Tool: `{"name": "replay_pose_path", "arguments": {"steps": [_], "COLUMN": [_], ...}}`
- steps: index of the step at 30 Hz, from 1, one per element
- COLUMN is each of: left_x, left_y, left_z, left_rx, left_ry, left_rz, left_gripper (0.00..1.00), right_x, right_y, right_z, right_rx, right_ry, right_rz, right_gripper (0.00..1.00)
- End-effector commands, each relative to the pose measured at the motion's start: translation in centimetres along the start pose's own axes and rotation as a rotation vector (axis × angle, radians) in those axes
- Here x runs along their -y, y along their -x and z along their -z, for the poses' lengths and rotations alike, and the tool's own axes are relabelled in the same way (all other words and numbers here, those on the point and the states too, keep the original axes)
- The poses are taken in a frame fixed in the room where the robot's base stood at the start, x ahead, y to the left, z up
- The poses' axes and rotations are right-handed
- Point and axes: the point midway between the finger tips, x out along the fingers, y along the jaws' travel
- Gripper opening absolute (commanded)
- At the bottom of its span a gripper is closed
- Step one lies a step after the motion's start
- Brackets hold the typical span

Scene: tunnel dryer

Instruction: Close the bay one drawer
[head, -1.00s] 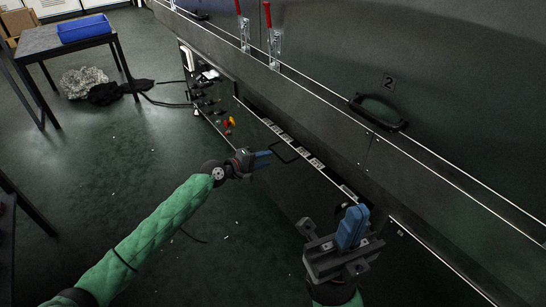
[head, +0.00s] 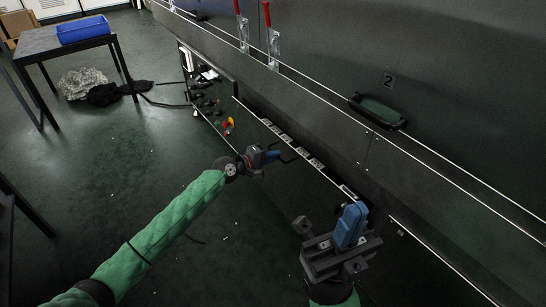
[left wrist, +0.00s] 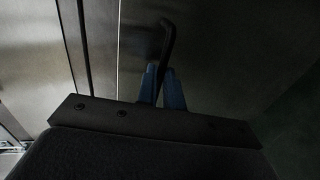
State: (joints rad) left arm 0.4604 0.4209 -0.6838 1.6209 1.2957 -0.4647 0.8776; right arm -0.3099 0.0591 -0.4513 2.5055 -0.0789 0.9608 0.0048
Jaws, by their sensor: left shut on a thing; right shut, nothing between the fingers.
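The bay one drawer (head: 304,188) is a dark front panel along the lower machine. It stands out from the body, and a row of pale pieces shows in the gap behind its top edge. Its dark bar handle (head: 291,153) is on the front; in the left wrist view the handle (left wrist: 167,42) rises between the blue fingers. My left gripper (head: 271,156) is shut on this handle; it also shows in the left wrist view (left wrist: 161,84). My right gripper (head: 353,212) is shut and empty, its blue fingers together, in front of the machine at lower right.
Above the drawer is a fixed panel with a handle (head: 378,111) marked 2. Red levers (head: 268,18) and control knobs (head: 228,125) are further along. A table (head: 58,42) with a blue bin (head: 83,30) stands far left. The floor before the machine is mostly clear.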

Motion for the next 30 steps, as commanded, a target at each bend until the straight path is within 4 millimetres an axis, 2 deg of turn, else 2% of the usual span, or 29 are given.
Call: {"name": "replay_pose_path", "arguments": {"steps": [5, 15, 24, 25, 28, 30], "left_x": [0.0, -0.8, -0.9, -0.9, -0.9, -0.9], "left_y": [-0.3, -3.9, -4.3, -4.3, -4.3, -4.3], "left_z": [0.0, 0.1, 0.1, 0.1, 0.1, 0.0], "left_rx": [0.0, 0.0, -0.001, -0.001, -0.001, 0.0], "left_ry": [0.001, 0.002, 0.0, 0.0, 0.0, 0.0], "left_rz": [0.001, 0.001, 0.0, 0.0, 0.0, 0.0], "left_gripper": [0.0, 0.0, 0.0, 0.1, 0.3, 0.3], "right_x": [-0.1, -0.1, -0.1, -0.1, -0.1, -0.1], "right_y": [0.0, -0.1, 0.0, 0.0, 0.0, 0.0], "right_z": [0.0, 0.1, 0.1, 0.1, 0.1, 0.1], "right_rx": [0.002, 0.003, 0.007, 0.007, 0.007, 0.007], "right_ry": [0.001, 0.007, 0.01, 0.01, 0.009, 0.009], "right_rz": [0.004, 0.005, 0.0, 0.0, -0.001, -0.001], "right_gripper": [0.0, 0.0, 0.0, 0.0, 0.0, 0.0]}}
